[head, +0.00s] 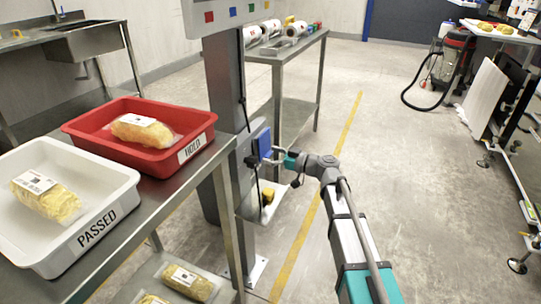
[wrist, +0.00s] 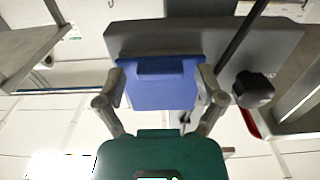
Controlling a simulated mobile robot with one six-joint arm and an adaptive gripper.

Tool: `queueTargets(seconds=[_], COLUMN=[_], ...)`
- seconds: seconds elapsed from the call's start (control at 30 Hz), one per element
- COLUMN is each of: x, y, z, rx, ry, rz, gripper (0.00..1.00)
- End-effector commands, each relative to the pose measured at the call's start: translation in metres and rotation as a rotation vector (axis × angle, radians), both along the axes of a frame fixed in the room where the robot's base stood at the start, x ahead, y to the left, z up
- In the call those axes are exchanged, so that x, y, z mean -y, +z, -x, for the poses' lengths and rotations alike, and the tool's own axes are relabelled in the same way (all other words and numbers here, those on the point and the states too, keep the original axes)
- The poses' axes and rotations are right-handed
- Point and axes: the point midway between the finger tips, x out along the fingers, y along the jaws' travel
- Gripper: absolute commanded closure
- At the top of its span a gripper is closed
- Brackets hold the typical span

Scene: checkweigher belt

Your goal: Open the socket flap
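The blue socket flap (head: 262,141) is on the side of the grey column, facing my arm. In the wrist view the flap (wrist: 160,85) fills the middle, with a raised lip along its upper part, in front of a grey housing (wrist: 215,38). It looks closed against the housing. My gripper (head: 268,156) is at the flap's lower part in the head view. In the wrist view the fingers of my gripper (wrist: 161,82) are spread wide, one at each side edge of the flap. Whether they touch the edges is hard to tell. What lies behind the flap is hidden.
A dark knob (wrist: 253,89) and black cable sit close to the right finger. A steel table with a red HOLD tray (head: 90,131) and white PASSED tray (head: 125,180) stands left of the column.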

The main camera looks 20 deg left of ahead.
Motion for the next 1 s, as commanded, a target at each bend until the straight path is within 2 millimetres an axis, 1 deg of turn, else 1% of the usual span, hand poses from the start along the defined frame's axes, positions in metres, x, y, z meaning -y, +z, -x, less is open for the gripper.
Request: queueTargets(seconds=[0.03,0.07,0.1,0.27,0.4,0.43,1.0], x=[0.0,0.0,0.0,0.0,-0.0001,-0.0001,-0.0027], y=[0.0,0.0,0.0,0.0,0.0,0.0,0.0012], z=[0.0001,0.0001,0.0001,0.0001,0.0001,0.0001,0.003], rx=[0.0,0.0,0.0,0.0,0.0,0.0,-0.001], ry=[0.0,0.0,0.0,0.001,0.0,0.0,0.008], rz=[0.0,0.0,0.0,0.0,0.0,0.0,0.018], gripper=[0.29,0.35,0.42,0.72,0.98,1.0,1.0])
